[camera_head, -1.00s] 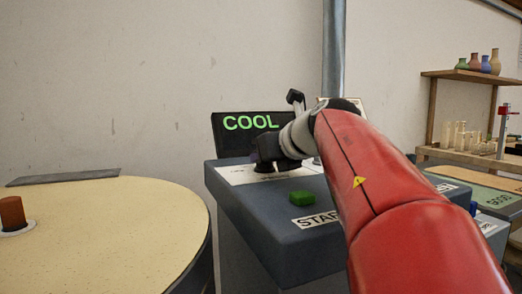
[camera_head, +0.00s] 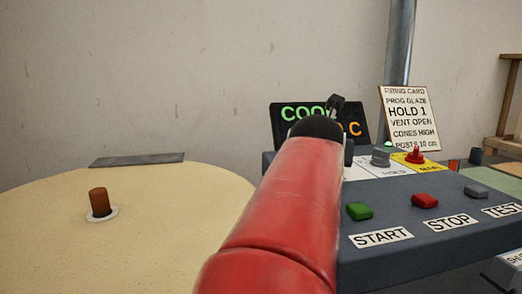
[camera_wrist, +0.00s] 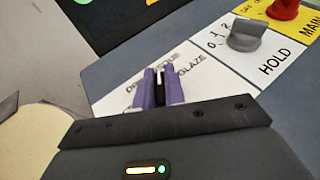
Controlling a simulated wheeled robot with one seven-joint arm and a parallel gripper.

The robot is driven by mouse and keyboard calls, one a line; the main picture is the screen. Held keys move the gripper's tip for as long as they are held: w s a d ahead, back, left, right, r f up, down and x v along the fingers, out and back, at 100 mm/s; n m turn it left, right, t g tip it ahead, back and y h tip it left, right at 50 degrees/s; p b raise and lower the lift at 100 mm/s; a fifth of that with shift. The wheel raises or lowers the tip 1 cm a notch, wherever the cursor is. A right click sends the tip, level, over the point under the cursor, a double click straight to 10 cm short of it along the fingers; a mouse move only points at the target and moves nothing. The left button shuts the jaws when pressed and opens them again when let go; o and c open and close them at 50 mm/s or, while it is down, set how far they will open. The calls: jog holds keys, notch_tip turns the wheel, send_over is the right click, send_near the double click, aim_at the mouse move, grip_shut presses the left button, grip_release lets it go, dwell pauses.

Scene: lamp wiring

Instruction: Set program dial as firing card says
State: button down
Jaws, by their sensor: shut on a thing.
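The firing card (camera_head: 408,120) stands behind the panel in the head view and reads PROG GLAZE, HOLD 1, VENT OPEN, CONES HIGH, POSTS 10 cm. In the wrist view, my gripper (camera_wrist: 160,76) has its purple fingers shut on the program dial (camera_wrist: 159,92), a dark knob with a pale mark. The dial sits on a white plate (camera_wrist: 118,98) with GLAZE printed on its right; the other words are partly covered. I cannot tell clearly which word the mark points at. In the head view my red arm hides the gripper and dial.
The grey HOLD knob (camera_wrist: 245,35) is right of the dial, then a red knob (camera_head: 414,156) on yellow. START (camera_head: 360,211), STOP (camera_head: 425,201) and TEST (camera_head: 475,191) buttons line the panel's front. A display (camera_head: 290,114) reads COOL, partly covered. A round cream top (camera_head: 150,240) lies left.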

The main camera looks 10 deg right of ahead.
jog(key=shift+m+g+h, duration=0.5)
jog(key=shift+m+h, duration=0.1)
jog(key=shift+m, duration=0.1)
jog(key=c, duration=1.5)
grip_release()
jog(key=shift+o, duration=0.2)
jog(key=shift+v, duration=3.9)
